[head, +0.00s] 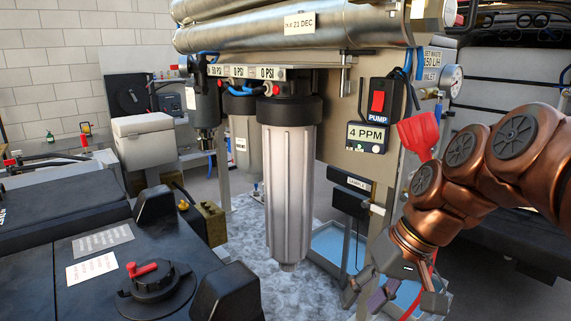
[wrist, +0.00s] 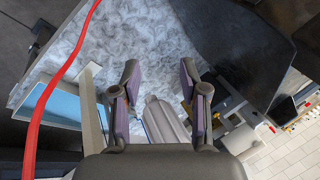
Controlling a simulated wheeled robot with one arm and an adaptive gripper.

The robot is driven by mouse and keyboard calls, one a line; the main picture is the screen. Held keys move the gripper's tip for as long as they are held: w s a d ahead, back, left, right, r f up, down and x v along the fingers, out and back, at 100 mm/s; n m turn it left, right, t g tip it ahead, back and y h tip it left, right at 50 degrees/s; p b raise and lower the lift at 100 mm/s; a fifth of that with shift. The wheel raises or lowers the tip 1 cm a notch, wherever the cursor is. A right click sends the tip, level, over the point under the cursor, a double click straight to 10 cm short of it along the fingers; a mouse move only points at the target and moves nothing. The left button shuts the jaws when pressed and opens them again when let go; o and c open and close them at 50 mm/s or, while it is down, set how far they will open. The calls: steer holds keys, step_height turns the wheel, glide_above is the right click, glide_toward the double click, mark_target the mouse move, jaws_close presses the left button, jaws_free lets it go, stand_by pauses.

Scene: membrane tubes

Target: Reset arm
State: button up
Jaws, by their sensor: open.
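My gripper (head: 382,299) hangs at the end of my copper-coloured arm at the lower right of the head view, pointing down. A grey filter housing (wrist: 163,120) shows beyond the gap, apart from the fingers. The same kind of housing (head: 287,180) hangs left of my arm in the head view.
A panel with a red pump switch (head: 378,101) and a 4 PPM display (head: 367,138) stands behind my arm. A red funnel-like part (head: 418,133) is close to my arm. A red hose (wrist: 62,75) runs along the left of the wrist view. A black tank with a red-handled cap (head: 150,285) is at lower left.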

steer(key=s+d+f+g+h, duration=0.1)
steer(key=s+d+f+h, duration=0.1)
steer(key=s+f, duration=0.5)
steer(key=s+d+f+m+g+h, duration=0.1)
steer(key=s+d+f+h, duration=0.2)
steer(key=s+f, duration=0.4)
steer(key=s, duration=0.4)
steer(key=shift+s+d+g, duration=0.2)
steer(key=shift+s+g, duration=0.1)
steer(key=shift+s, duration=0.1)
